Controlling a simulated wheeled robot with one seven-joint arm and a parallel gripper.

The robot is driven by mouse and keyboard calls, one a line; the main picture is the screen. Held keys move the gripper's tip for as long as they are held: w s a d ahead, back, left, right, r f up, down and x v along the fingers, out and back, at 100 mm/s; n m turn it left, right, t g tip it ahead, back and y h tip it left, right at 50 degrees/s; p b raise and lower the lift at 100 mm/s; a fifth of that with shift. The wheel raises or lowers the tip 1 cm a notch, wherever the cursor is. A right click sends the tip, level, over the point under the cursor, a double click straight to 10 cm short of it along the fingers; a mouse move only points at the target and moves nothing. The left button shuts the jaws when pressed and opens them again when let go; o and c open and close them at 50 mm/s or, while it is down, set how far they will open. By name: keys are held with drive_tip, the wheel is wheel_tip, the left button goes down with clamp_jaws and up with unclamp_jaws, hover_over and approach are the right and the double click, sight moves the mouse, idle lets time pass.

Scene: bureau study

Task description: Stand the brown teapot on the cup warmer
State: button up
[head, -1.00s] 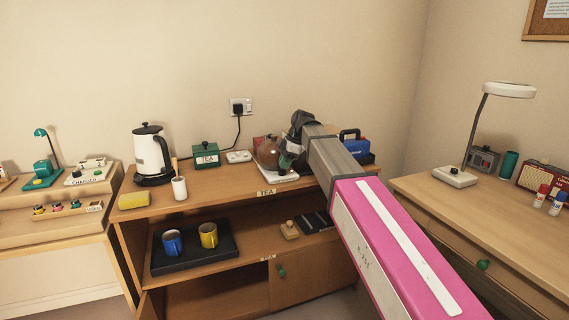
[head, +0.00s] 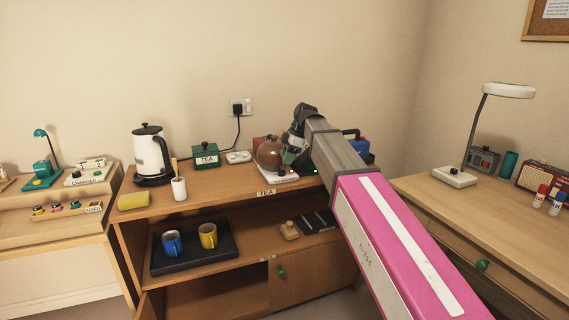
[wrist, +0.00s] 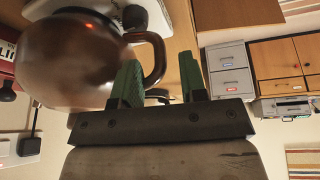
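The round brown teapot (head: 271,154) is on top of the wooden cabinet, appearing to rest on the flat white cup warmer (head: 282,177). Its exact contact with the warmer is partly hidden. My gripper (head: 292,155) is just right of the teapot, on its handle side. In the wrist view the picture is upside down; the teapot body (wrist: 70,55) fills the upper left. The green fingers of my gripper (wrist: 160,80) are spread apart, with the dark handle (wrist: 157,55) near and partly between them, not clamped. Part of the warmer (wrist: 155,18) shows beyond.
A white kettle (head: 152,153), a green TEA box (head: 206,156) and a white cup (head: 179,188) stand left on the cabinet. A blue object (head: 363,150) is behind my arm. The shelf below holds a black tray (head: 222,256) with two mugs.

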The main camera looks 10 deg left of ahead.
drive_tip(key=s+v, duration=0.1)
drive_tip(key=v, duration=0.8)
drive_tip(key=d+f+m+h, duration=0.1)
drive_tip(key=d+f+m, duration=0.65)
drive_tip(key=f, duration=0.65)
drive_tip(key=s+d+f+m+h, duration=0.1)
drive_tip(key=s+d+f+m, duration=0.4)
drive_tip(key=d+f, duration=0.3)
drive_tip(key=s+d+f+m+h, duration=0.1)
drive_tip(key=s+d+f+m, duration=0.3)
drive_tip(key=s+d+f, duration=0.3)
drive_tip(key=s+d+f+m+t+h, duration=0.1)
drive_tip(key=s+d+f+m, duration=0.4)
drive_tip(key=d+f, duration=0.5)
wheel_tip(320, 180, down, 3)
drive_tip(key=shift+s+f+m, duration=0.15)
drive_tip(key=shift+s+m, duration=0.2)
drive_tip(key=shift+s, duration=0.4)
drive_tip(key=shift+s, duration=0.1)
